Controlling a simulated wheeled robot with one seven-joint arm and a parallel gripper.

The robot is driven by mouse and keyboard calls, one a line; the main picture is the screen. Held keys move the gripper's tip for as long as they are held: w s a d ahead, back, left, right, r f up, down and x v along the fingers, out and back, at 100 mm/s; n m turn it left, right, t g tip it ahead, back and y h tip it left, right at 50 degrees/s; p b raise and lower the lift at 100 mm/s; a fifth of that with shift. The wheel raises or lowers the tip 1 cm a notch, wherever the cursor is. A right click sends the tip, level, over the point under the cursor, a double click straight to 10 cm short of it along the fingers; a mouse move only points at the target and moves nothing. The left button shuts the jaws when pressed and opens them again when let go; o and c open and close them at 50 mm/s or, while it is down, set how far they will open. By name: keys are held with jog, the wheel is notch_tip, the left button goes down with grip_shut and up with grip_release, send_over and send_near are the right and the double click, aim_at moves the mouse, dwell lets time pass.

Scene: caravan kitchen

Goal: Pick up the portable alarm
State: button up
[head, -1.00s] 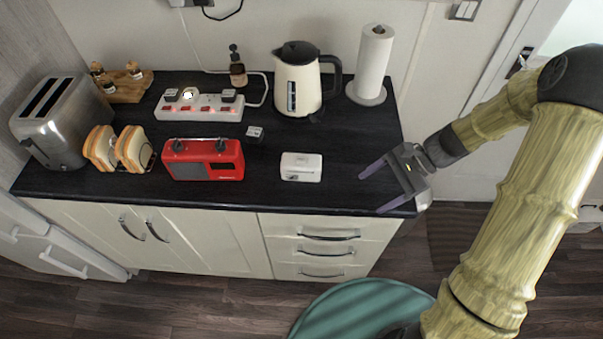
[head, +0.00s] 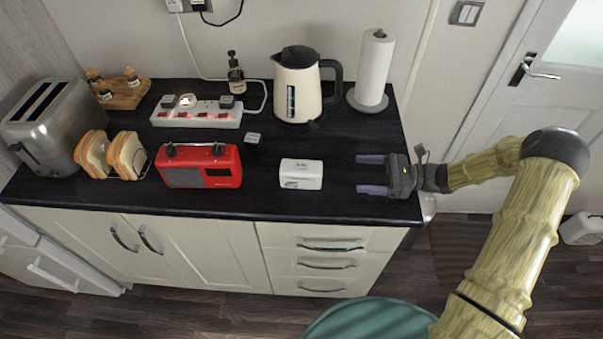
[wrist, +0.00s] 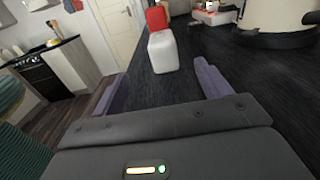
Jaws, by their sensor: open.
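The portable alarm appears to be the small white box (head: 301,174) on the dark worktop, right of the red radio (head: 203,168). In the wrist view the white box (wrist: 163,52) stands ahead, between the lines of my two fingers, with the red radio (wrist: 156,17) behind it. My gripper (head: 371,175) is open and empty at the right end of the worktop. Its purple fingers point left at the box, with a gap between. In the wrist view my gripper (wrist: 160,90) shows both fingers spread apart, with nothing between them.
The cream kettle (head: 298,86) and paper towel roll (head: 373,68) stand behind, near the wall. A power strip (head: 197,112), toast rack (head: 112,155) and toaster (head: 50,125) stand further left. The worktop (head: 270,205) is bare between my fingers and the white box.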

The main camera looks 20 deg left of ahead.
aim_at(319, 169)
jog(key=p+x, duration=0.3)
jog(key=x, duration=0.8)
jog(key=shift+a, duration=0.2)
jog(key=shift+s+a+r+p, duration=0.1)
jog(key=shift+a+r+p, duration=0.05)
jog(key=shift+a+p, duration=0.3)
jog(key=p+x, duration=0.1)
jog(key=x, duration=0.3)
jog(key=shift+a, duration=0.2)
jog(key=c, duration=1.2)
jog(key=shift+o, duration=0.2)
